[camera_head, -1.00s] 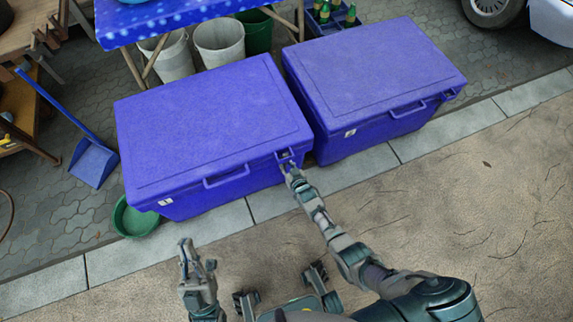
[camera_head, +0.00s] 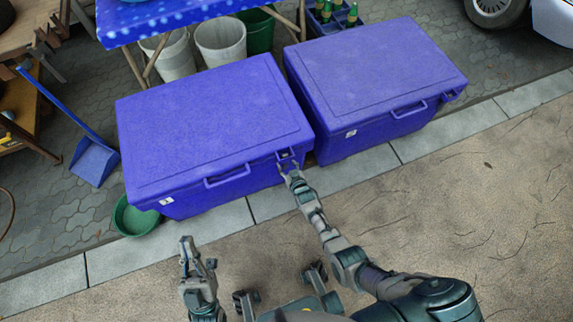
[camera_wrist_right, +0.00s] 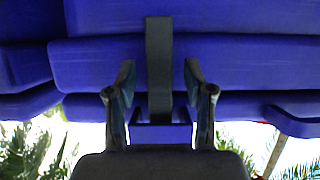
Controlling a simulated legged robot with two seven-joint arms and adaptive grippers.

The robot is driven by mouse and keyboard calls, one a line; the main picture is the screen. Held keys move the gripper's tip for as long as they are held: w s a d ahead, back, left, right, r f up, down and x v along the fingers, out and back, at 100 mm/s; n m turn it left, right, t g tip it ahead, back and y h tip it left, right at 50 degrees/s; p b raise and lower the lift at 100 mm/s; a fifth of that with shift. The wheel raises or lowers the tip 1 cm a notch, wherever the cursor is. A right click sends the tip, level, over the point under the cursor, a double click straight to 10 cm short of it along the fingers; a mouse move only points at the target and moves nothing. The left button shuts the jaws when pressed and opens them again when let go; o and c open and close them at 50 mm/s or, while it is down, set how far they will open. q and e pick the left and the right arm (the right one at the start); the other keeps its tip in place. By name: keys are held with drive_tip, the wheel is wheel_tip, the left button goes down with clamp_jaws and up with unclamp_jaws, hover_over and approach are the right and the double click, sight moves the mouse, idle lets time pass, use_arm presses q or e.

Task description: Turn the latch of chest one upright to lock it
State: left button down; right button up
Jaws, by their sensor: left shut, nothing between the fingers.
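Chest one (camera_head: 215,125) is the blue lidded chest on the left in the head view, with a front handle (camera_head: 228,177) and a small white label. Its latch area (camera_head: 287,154) is at the right end of the front face. My right gripper (camera_head: 289,168) is at that spot. In the right wrist view, a dark grey bar, seemingly the latch (camera_wrist_right: 159,60), runs vertically between the open fingers of my right gripper (camera_wrist_right: 160,75), with a gap on each side. My left gripper (camera_head: 196,246) is shut and empty, in front of the chest, apart from it.
A second blue chest (camera_head: 375,75) stands close on the right. A green basin (camera_head: 135,219) lies by chest one's left front corner, and a blue dustpan (camera_head: 94,162) is further left. Buckets (camera_head: 220,42) stand behind under a table. The paved ground in front is open.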

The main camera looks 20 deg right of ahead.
drive_tip(key=shift+r, duration=0.2)
drive_tip(key=v, duration=1.1)
drive_tip(key=shift+s, duration=0.4)
drive_tip(key=shift+r, duration=0.1)
